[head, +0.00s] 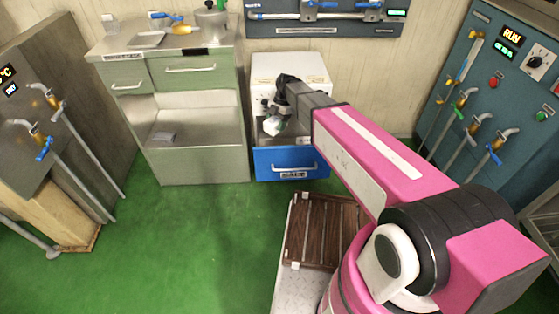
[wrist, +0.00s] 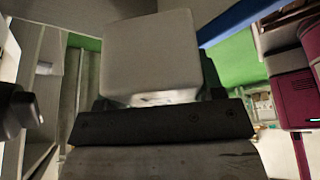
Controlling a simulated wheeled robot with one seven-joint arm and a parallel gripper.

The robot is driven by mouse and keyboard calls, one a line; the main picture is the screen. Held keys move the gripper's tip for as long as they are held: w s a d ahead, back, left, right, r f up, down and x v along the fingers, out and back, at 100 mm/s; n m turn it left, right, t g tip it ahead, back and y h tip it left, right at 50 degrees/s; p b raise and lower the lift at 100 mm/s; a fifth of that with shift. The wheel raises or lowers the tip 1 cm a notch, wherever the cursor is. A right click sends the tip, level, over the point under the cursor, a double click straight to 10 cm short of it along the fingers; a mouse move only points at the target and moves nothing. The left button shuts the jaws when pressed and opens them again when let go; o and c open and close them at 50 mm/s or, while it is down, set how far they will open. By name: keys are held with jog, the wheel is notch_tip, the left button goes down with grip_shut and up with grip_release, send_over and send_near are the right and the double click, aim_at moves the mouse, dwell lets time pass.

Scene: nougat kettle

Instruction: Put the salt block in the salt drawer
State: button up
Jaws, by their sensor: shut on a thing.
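The salt block appears as a pale, white-grey block (wrist: 152,55) in the wrist view, and it also shows small and white in the head view (head: 273,127). My gripper (head: 277,116) is shut on it. The gripper holds it in front of the white cabinet (head: 312,68), above and behind the blue drawer front (head: 285,160). The drawer seems pulled out, with a pale inside behind its front. Its label is too small to read. A blue edge (wrist: 238,20) shows beside the block in the wrist view. My arm hides part of the cabinet.
A steel bench with green drawers (head: 190,70) stands left of the cabinet, with a tray (head: 147,40) on top. A teal control panel (head: 505,85) with taps is at right. A brown slatted surface (head: 312,230) lies in front of the drawer. Green floor (head: 200,235) is clear at left.

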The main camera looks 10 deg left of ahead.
notch_tip(320, 180, down, 24)
jog(key=shift+r, duration=0.15)
dwell(0.5)
jog(key=o, duration=1.2)
jog(key=shift+o, duration=0.2)
jog(key=v, duration=0.7)
jog(key=shift+r, duration=0.3)
jog(key=shift+d, duration=0.1)
